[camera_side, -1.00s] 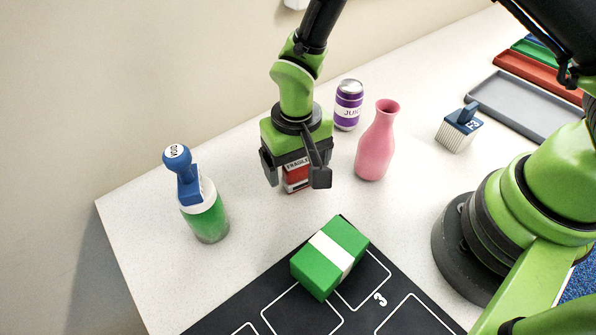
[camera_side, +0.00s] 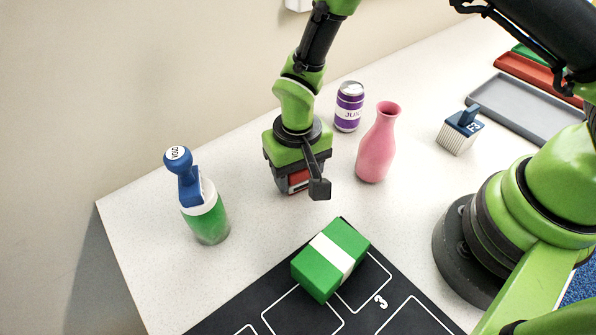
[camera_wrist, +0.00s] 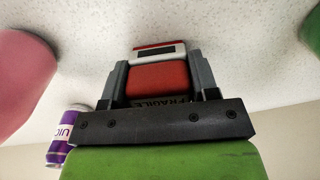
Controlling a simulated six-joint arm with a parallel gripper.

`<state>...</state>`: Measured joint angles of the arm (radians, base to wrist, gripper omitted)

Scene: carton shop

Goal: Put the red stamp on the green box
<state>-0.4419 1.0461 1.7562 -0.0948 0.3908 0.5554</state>
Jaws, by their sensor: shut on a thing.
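The red stamp (camera_side: 297,181) with a FRAGILE label is between the fingers of my gripper (camera_side: 298,187), left of the pink vase in the side view. In the wrist view my gripper (camera_wrist: 162,85) is shut on the red stamp (camera_wrist: 158,78), with a finger on each side of it. Whether the stamp touches the table is hard to tell. The green box (camera_side: 318,271) with a white band lies on the black mat, nearer the camera than my gripper and apart from it.
A pink vase (camera_side: 377,145) and a purple juice can (camera_side: 348,107) stand right of my gripper. The black mat (camera_side: 232,315) is in front.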

